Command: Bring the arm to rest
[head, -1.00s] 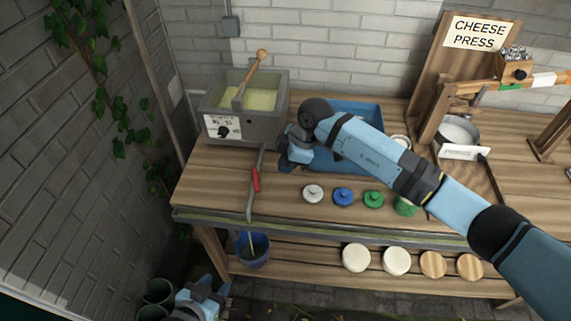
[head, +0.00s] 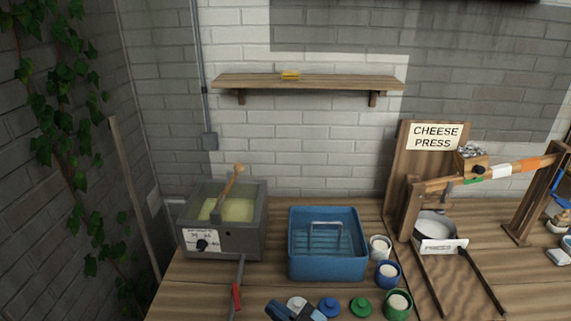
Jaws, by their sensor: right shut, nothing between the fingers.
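My right gripper (head: 296,311) shows only in part at the bottom edge of the head view, as blue and black pieces. It is shut with nothing between its fingers. It is in front of the blue tray, over the front part of the wooden bench, and it partly covers a white lid (head: 296,302). The rest of the right arm is out of the picture. My left gripper is not in view.
A grey vat (head: 250,240) with a wooden-handled tool stands left of a blue tray (head: 327,277). Lids and small pots, including a blue pot (head: 388,275), stand in front and right. The cheese press (head: 402,215) stands right. A wall shelf (head: 340,83) hangs above.

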